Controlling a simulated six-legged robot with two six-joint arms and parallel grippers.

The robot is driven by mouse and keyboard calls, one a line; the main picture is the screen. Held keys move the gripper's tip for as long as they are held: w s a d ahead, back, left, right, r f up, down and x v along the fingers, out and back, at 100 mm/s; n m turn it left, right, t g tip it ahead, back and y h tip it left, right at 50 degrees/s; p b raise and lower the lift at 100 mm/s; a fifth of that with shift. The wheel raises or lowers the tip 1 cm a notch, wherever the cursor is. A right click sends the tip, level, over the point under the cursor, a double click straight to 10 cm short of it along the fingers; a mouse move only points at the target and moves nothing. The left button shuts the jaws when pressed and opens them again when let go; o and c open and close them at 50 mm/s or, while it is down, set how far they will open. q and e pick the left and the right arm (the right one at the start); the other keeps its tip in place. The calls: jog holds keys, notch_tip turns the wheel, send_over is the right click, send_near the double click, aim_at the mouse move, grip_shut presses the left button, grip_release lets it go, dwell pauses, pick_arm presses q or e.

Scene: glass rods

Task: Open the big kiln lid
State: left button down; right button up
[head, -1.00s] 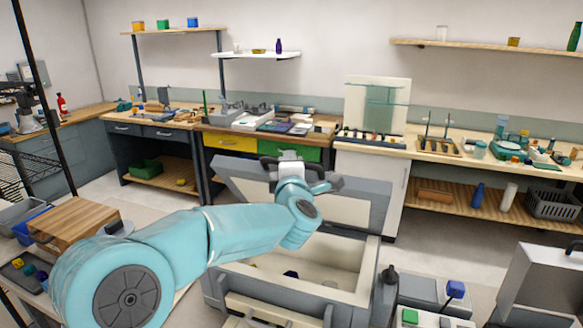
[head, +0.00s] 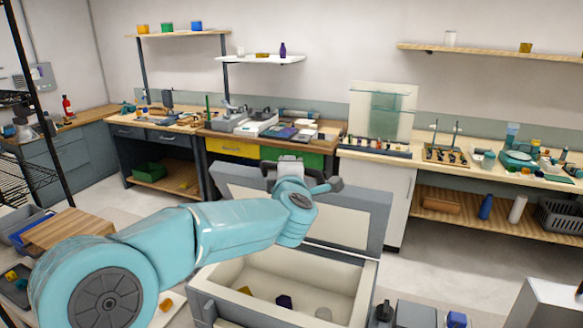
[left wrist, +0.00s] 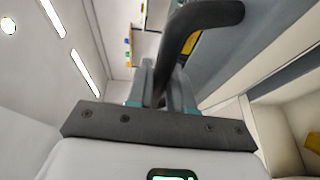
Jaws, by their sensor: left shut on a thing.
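The big kiln (head: 365,300) stands in front of me with its grey lid (head: 366,215) swung up at the back. The lid's pale inner panel shows, and the cream interior is exposed. My left gripper (head: 288,168) is at the lid's upper edge, shut on the dark lid handle (head: 328,187); my own arm covers part of the lid. In the left wrist view the curved handle (left wrist: 207,15) passes between the fingers of the gripper (left wrist: 165,80). My right gripper is not in view.
A yellow piece (head: 245,290), a purple piece (head: 284,301) and a whitish piece (head: 323,313) lie inside the kiln. Workbenches with tools line the back wall behind the lid. A wooden board (head: 68,228) lies at the left. Open floor shows at the right.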

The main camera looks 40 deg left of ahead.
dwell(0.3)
pick_arm(q)
jog(key=c, duration=1.1)
grip_release()
jog(key=shift+s, duration=0.1)
jog(key=shift+s+d, duration=0.15)
jog(key=shift+d, duration=0.05)
jog(key=b+v, duration=0.4)
jog(key=v, duration=1.2)
jog(key=shift+a, duration=0.1)
